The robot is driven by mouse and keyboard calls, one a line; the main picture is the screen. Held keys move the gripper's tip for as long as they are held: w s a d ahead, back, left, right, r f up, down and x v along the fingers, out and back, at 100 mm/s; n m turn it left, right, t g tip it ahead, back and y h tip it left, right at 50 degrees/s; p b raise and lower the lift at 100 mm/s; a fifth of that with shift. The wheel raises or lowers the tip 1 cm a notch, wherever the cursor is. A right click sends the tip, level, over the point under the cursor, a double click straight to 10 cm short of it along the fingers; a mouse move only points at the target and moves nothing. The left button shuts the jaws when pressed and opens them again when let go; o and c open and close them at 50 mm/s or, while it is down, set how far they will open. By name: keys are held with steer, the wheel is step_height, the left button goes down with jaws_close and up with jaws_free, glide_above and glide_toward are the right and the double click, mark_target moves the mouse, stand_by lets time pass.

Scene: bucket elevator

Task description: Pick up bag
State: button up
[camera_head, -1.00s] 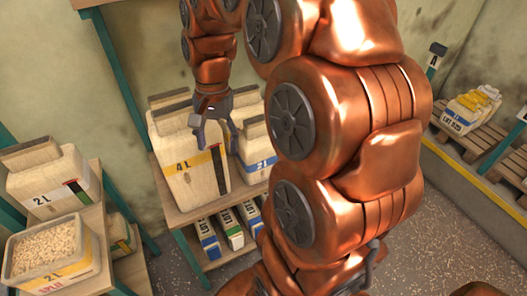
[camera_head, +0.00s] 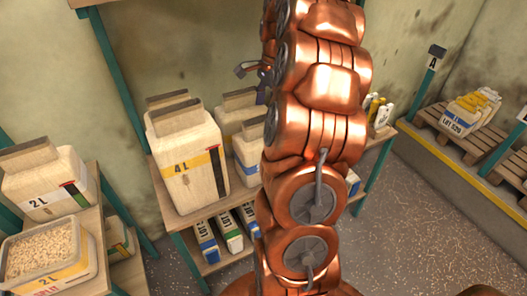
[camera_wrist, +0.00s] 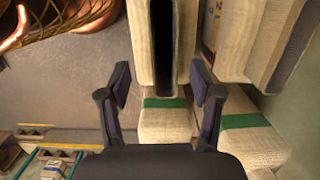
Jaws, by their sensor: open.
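My gripper (camera_head: 256,80) is behind my arm in the head view, above the shelf with the pale containers, and only part of it shows. In the wrist view its two dark fingers (camera_wrist: 160,82) are apart with nothing gripped. A cream bag-like item with a green band (camera_wrist: 165,122) lies beyond and between the fingers; a second one (camera_wrist: 250,142) is to its right. In the head view, several bags marked LOT (camera_head: 229,232) lie on the lower shelf. Small yellow and white bags (camera_head: 380,112) stand at the upper shelf's right end. Which bag is meant is unclear.
A 4L container (camera_head: 190,165) and other tall containers stand on the upper shelf. A 2L container (camera_head: 45,185) and a grain-filled bin (camera_head: 45,252) are at left. A pallet (camera_head: 455,133) at right bears more bags. Open floor (camera_head: 430,225) lies in front of it.

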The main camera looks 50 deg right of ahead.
mark_target(264, 118)
steer(key=shift+w+a+f+p, duration=0.1)
steer(key=shift+f+p, duration=0.2)
steer(key=shift+f, duration=0.7)
steer(key=shift+w+a+f+p, duration=0.15)
steer(key=shift+f+p, duration=0.15)
steer(key=shift+f, duration=0.75)
steer(key=shift+w+a+f+p, duration=0.1)
steer(key=shift+f+p, duration=0.2)
steer(key=shift+f, duration=0.7)
steer(key=shift+c, duration=0.4)
jaws_close()
